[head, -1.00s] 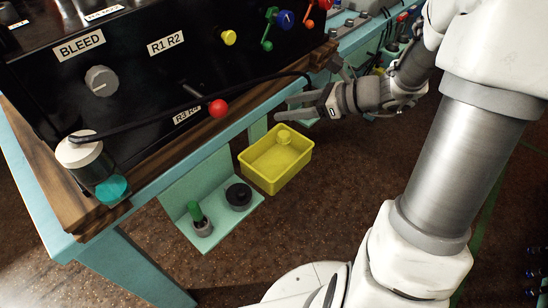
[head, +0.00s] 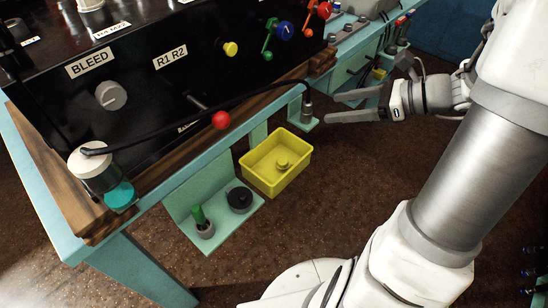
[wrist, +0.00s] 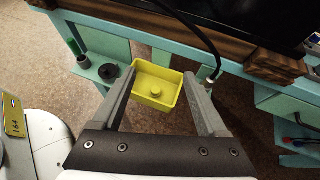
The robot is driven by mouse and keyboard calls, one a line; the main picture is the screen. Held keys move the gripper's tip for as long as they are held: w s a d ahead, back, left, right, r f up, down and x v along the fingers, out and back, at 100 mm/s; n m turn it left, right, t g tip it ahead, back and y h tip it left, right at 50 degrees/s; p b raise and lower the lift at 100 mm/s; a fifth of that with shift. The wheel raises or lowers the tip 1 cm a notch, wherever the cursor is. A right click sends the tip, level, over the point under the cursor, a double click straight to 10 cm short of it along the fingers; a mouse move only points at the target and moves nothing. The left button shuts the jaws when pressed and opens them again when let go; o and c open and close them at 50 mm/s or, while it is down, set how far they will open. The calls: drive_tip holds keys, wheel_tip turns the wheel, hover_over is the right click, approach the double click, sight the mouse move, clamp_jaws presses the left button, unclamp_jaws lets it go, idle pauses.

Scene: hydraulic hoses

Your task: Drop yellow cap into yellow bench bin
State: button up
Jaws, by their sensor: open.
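The yellow cap (head: 283,163) lies on the floor of the yellow bench bin (head: 300,146), near its middle. In the wrist view the cap (wrist: 154,92) also shows inside the bin (wrist: 172,75). My gripper (head: 331,107) is open and empty, above and to the right of the bin in the head view, apart from the bin and cap. In the wrist view the bin shows between the two open fingers of my gripper (wrist: 160,73); the left finger covers part of its left side.
A teal bench carries a black panel (head: 130,85) with knobs and a red-ended lever (head: 221,120). A black hose runs along its front to a fitting (head: 307,108) close to my fingertips. A low teal shelf holds a black ring (head: 239,199) and a green-topped part (head: 201,222).

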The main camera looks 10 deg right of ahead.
drive_tip(key=v, duration=0.5)
drive_tip(key=shift+p, duration=0.3)
